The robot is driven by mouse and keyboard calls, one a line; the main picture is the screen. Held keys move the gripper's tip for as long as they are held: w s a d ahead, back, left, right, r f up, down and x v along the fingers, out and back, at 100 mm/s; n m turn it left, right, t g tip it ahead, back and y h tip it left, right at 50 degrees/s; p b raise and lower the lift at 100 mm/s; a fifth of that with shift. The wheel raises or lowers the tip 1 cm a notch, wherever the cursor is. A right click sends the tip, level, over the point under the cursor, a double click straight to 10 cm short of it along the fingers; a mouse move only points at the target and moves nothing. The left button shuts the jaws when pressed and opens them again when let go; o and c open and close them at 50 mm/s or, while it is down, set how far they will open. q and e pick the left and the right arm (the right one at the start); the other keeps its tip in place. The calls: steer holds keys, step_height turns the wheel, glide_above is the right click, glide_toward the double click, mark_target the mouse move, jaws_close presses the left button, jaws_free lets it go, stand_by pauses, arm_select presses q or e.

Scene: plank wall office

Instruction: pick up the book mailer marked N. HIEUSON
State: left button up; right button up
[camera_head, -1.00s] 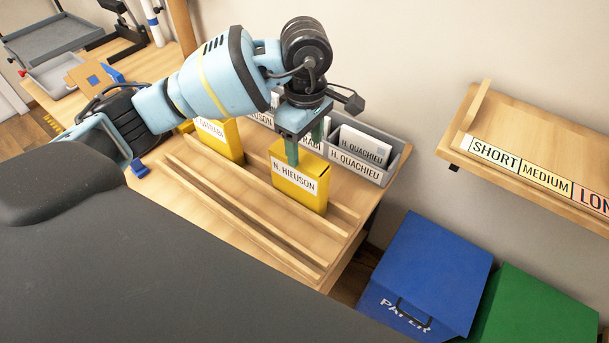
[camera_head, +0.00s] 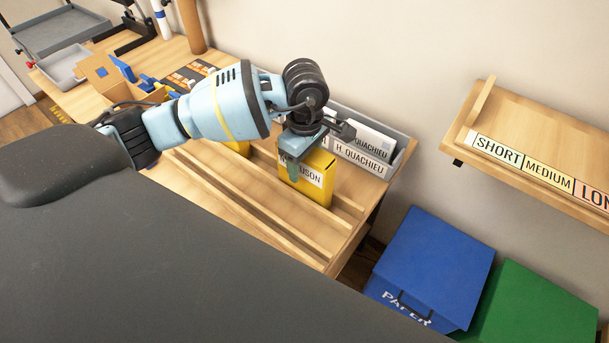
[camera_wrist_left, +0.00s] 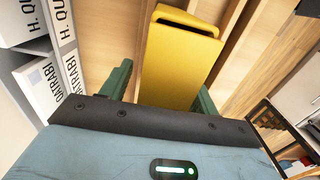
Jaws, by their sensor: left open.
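The yellow book mailer marked N. HIEUSON (camera_head: 317,191) stands upright at the slatted rack on the desk. The first part of its label is hidden by my gripper, and only the end of the name reads clearly. My left gripper (camera_head: 294,167) is open at the top of this mailer, with one green finger in front of the labelled face. In the left wrist view, the yellow mailer (camera_wrist_left: 180,65) lies between the two green fingers, one on each side. I cannot tell if either finger touches it. My right gripper is not in view.
A grey bin (camera_head: 400,160) with H. QUACHIEU mailers stands close behind. Another yellow mailer (camera_head: 240,147) is mostly hidden by my left arm. The rack's wooden rails (camera_head: 265,215) run in front. A blue paper box (camera_head: 435,265) and a green box (camera_head: 540,310) stand right of the desk.

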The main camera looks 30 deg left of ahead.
arm_select(q)
steer(key=c, duration=1.3)
steer(key=shift+r, duration=0.1)
